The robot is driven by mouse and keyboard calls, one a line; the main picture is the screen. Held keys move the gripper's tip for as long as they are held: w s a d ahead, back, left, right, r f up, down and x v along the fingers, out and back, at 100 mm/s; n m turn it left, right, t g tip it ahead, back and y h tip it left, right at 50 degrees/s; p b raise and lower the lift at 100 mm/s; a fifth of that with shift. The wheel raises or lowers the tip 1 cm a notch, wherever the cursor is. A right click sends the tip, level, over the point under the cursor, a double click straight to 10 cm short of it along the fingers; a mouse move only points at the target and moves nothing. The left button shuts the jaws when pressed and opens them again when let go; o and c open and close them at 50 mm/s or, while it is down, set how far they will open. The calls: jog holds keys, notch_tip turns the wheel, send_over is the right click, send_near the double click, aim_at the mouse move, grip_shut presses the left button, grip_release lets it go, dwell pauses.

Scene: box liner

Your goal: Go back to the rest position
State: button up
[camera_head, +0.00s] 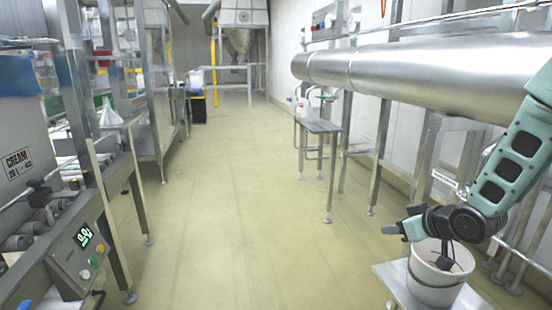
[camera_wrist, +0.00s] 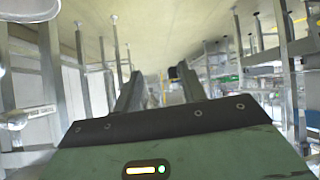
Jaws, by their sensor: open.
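My gripper (camera_head: 400,226) is at the lower right of the head view, at the end of my teal and black arm. It hangs over or beside a white bucket (camera_head: 434,288) and points left toward the open floor. In the wrist view my gripper (camera_wrist: 158,82) shows two dark fingers standing apart, with nothing between them but distant floor. Something dark shows at the bucket's mouth; I cannot tell whether it lies inside or is part of my arm.
The bucket stands on a light stand (camera_head: 397,285). A large metal pipe (camera_head: 420,72) runs along the right, above a small metal table (camera_head: 318,125). The floor (camera_head: 235,200) between is clear.

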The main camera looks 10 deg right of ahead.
jog(key=s+a+r+n+g, duration=0.1)
jog(key=s+a+r+g, duration=0.15)
jog(key=s+a, duration=0.55)
jog(key=s+a+r+n+g, duration=0.1)
jog(key=s+a+g, duration=0.35)
jog(key=a, duration=0.65)
jog(key=s+a+r+n+g+h, duration=0.1)
jog(key=s+a+g, duration=0.15)
jog(key=s, duration=0.65)
jog(key=s+a+r+n+g+h, duration=0.1)
jog(key=s+a, duration=0.2)
jog(key=s, duration=0.6)
notch_tip(320, 180, up, 22)
jog(key=p, duration=2.1)
jog(key=shift+s+a+f+p, duration=0.15)
jog(key=shift+f+p, duration=0.05)
jog(key=shift+p, duration=0.1)
